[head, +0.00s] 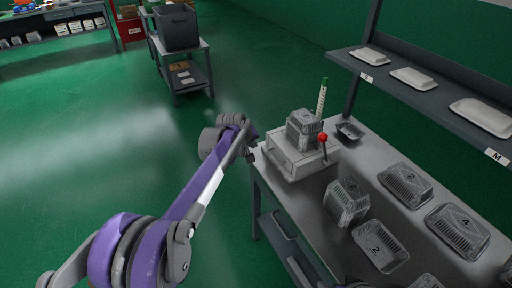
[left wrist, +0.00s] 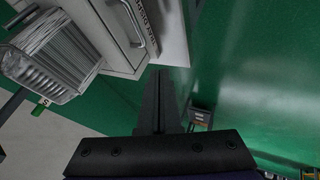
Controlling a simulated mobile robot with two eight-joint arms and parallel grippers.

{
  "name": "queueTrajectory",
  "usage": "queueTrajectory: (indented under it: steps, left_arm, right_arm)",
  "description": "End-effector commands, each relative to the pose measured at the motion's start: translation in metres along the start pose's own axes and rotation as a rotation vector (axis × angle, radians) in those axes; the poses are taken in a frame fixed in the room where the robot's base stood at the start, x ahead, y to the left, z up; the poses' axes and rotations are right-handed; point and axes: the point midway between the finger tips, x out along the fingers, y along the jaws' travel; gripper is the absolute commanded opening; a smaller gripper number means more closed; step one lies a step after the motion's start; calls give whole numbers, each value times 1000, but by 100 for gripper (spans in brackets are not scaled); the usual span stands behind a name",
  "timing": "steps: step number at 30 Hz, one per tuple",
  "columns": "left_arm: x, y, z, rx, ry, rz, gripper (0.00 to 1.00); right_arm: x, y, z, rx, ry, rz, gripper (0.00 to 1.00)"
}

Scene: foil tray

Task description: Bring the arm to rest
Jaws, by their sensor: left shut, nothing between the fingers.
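My left arm, purple and grey, reaches in from the lower left of the head view. My right gripper is not in view in the head view.
A shelf (head: 430,98) with white lids stands behind. A cart (head: 183,80) stands farther back. Green floor at the left is clear.

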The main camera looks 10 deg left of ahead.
Motion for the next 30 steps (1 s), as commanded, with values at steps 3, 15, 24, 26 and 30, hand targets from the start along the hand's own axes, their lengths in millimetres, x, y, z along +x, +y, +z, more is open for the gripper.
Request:
queueTrajectory:
  steps: [3, 15, 24, 26, 30]
  left_arm:
    - [-8, 0, 0, 0, 0, 0, 0]
    - [-74, -27, 29, 88, -9, -37, 0]
    - [-176, -100, 119, 272, -37, -114, 0]
    - [-191, -117, 141, 309, -43, -128, 0]
    - [-219, -159, 196, 390, -62, -163, 0]
  right_arm:
    - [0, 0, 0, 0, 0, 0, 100]
    - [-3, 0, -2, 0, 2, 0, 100]
    - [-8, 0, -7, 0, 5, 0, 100]
    - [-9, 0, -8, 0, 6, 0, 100]
    - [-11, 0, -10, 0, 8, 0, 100]
